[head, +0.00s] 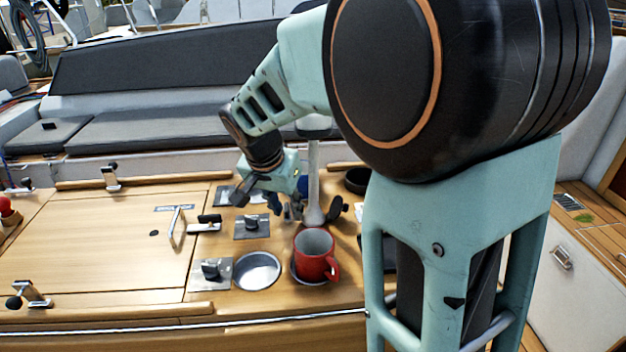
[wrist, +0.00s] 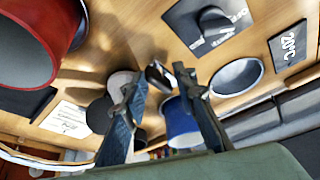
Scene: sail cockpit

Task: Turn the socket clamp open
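A pale upright post (head: 313,180) stands on the wooden table in the head view. Dark clamp parts show at its foot, with a black knob (head: 337,208) on the right side. My gripper (head: 288,210) is low over the table, just left of the post's foot. In the wrist view my gripper (wrist: 155,77) has its two fingers apart. A small metal lever with a dark end (wrist: 158,76) shows in the gap between the fingertips. I cannot tell whether either finger touches it. The clamp's body is partly hidden behind the fingers.
A red mug (head: 315,255) stands in front of the post; it is close in the wrist view (wrist: 30,45). A blue cup (wrist: 182,125) is behind my fingers. Knob panels (head: 252,226) and an empty round recess (head: 257,271) lie to the left. A dark bowl (head: 356,181) stands behind right.

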